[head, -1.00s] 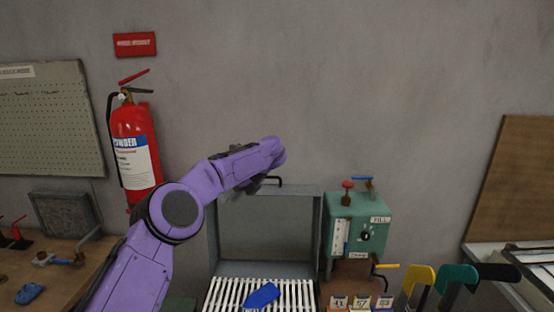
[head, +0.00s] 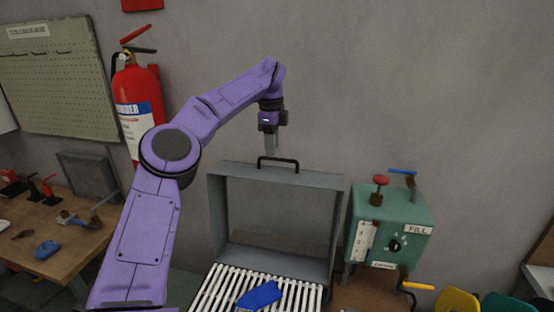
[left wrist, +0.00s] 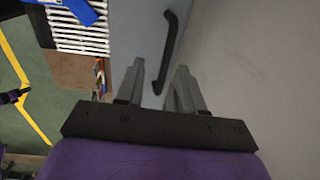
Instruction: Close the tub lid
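The tub lid (head: 280,215) is a grey, shallow box-like cover standing upright and open behind a bed of white slats (head: 215,290). Its black handle (head: 278,160) is on the top edge and also shows in the left wrist view (left wrist: 170,45). My left gripper (head: 270,152) points down just above the left end of the handle. In the left wrist view its two fingers (left wrist: 160,66) are apart, with the handle's near end showing between them. I cannot tell whether they touch it.
A blue sock-shaped piece (head: 260,295) lies on the slats. A green box (head: 390,225) with valves and a dial stands right of the lid. A fire extinguisher (head: 138,100) hangs on the wall at left. A wooden bench (head: 45,225) is at far left.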

